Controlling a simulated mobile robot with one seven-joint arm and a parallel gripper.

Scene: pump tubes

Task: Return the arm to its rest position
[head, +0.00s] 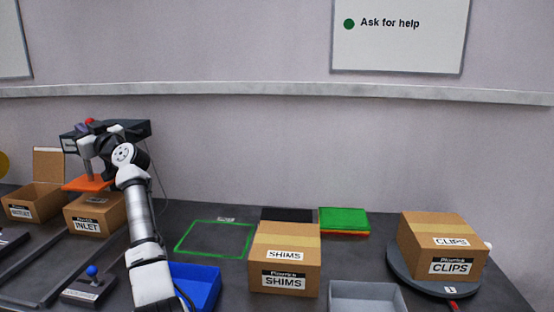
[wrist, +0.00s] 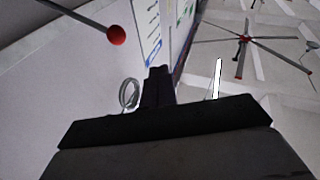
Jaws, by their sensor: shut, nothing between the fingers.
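My arm (head: 140,215) rises from the bottom of the head view and bends at a dark and white joint in front of the press on the left. My gripper (wrist: 158,72) shows in the wrist view as dark fingers, closed together with nothing between them. The wrist camera looks up past the wall to the ceiling. In the head view the fingertips are hard to tell apart from the dark press head (head: 136,128). A red ball on a rod (wrist: 116,35) shows at the upper left of the wrist view, apart from the fingers.
The INLET box (head: 88,226) stands under the orange plate (head: 88,183). A blue bin (head: 196,284), the SHIMS box (head: 284,281), a grey bin (head: 366,296) and the CLIPS box (head: 450,268) stand to the right. The green outlined area (head: 215,238) is empty.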

